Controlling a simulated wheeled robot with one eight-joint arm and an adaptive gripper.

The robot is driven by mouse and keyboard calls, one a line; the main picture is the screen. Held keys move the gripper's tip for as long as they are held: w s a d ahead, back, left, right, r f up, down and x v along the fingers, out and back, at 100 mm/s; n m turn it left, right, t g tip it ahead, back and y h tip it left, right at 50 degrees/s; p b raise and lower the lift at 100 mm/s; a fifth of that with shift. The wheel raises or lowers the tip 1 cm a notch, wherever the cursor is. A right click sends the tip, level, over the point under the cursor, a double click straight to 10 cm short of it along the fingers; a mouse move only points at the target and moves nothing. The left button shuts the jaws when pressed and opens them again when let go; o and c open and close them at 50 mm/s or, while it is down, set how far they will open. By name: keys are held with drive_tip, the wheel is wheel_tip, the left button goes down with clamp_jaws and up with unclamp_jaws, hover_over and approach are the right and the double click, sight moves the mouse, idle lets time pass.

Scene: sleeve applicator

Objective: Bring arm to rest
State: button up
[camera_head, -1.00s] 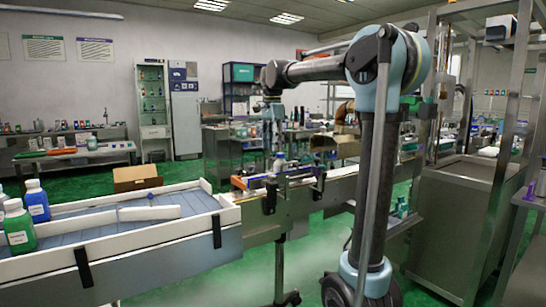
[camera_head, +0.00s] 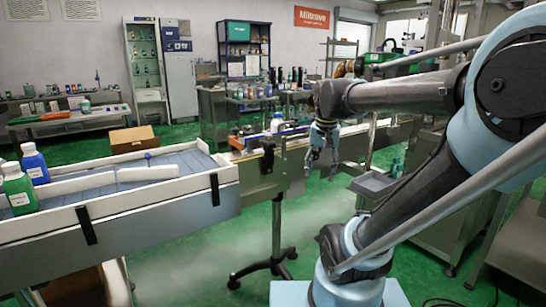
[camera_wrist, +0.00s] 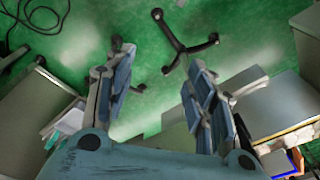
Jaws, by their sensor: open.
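My gripper (camera_head: 321,166) hangs fingers-down in the head view, in front of the near side of the conveyor line (camera_head: 340,150). Its two fingers are apart. In the wrist view my gripper (camera_wrist: 155,85) shows both padded fingers spread wide, with only green floor (camera_wrist: 150,100) between their tips. Nothing is held. My arm reaches from the right of the head view, bent at the elbow, with the forearm roughly level.
A white-walled conveyor tray (camera_head: 225,170) stands at left with blue (camera_head: 35,164) and green (camera_head: 18,188) bottles. A white bottle (camera_head: 276,123) stands on the line. Open floor lies below, with a stand foot (camera_head: 265,270).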

drive_tip(key=s+d+f+n, duration=0.1)
drive_tip(key=s+f+n, duration=0.1)
drive_tip(key=s+f, duration=0.3)
drive_tip(key=s+d+f+n, duration=0.1)
drive_tip(key=s+d+f, duration=0.1)
drive_tip(key=s+f, duration=0.3)
wheel_tip(320, 180, down, 4)
drive_tip(key=shift+d+f+n+t, duration=0.1)
drive_tip(key=shift+d+n+t, duration=0.2)
drive_tip(key=shift+n+t, duration=0.1)
drive_tip(key=shift+w+f, duration=0.15)
drive_tip(key=shift+w, duration=0.25)
